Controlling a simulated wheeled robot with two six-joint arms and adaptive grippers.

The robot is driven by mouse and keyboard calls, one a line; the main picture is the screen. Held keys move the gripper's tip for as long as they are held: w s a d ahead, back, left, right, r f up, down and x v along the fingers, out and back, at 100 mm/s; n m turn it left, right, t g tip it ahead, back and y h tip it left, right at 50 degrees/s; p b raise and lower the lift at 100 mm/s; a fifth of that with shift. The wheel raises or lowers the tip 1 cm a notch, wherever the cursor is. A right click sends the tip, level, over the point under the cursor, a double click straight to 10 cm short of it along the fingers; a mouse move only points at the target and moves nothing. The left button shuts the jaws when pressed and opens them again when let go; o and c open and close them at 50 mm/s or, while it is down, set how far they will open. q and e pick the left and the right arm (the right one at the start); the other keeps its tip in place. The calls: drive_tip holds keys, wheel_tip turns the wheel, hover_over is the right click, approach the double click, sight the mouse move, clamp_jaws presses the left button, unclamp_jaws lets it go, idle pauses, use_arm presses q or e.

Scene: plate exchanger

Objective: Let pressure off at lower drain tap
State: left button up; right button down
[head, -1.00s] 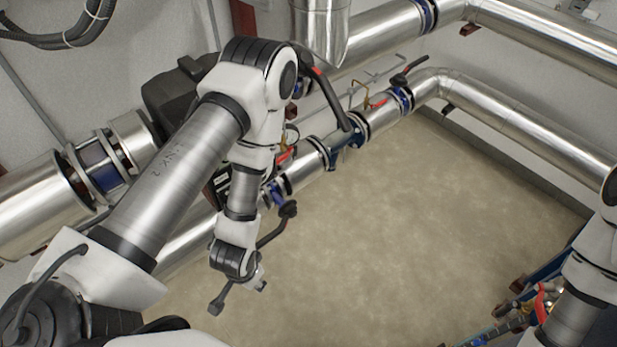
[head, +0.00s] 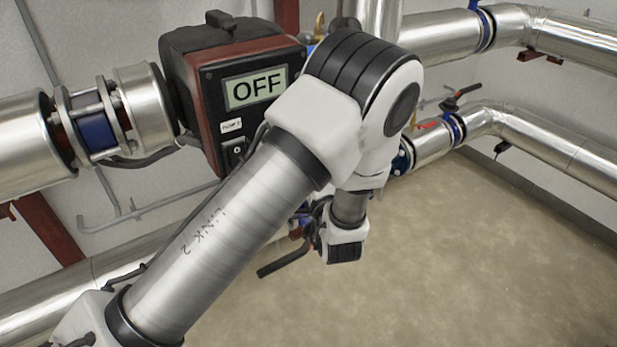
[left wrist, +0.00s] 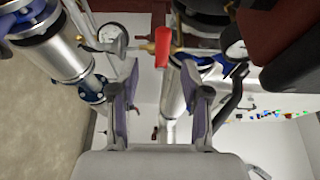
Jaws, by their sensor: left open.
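A small brass tap with a red lever (left wrist: 163,47) shows in the left wrist view, just beyond my left gripper's fingers. I cannot tell whether it is the lower drain tap. My left gripper (left wrist: 160,75) is open, with one finger on each side of the view. The red lever lines up with the gap between them, and I see no contact. In the head view my left arm covers the fingers and most of the nearby pipe. My right gripper is not in view.
A round gauge (left wrist: 108,36) stands left of the red lever. A black valve lever (head: 285,258) sticks out near my left wrist. The pump box (head: 255,92) reads OFF. Another red handle (head: 428,125) is on the lower pipe. Floor at right is clear.

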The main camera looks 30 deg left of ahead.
use_arm(q)
drive_tip(key=x, duration=0.8)
drive_tip(key=shift+s+r, duration=0.1)
clamp_jaws()
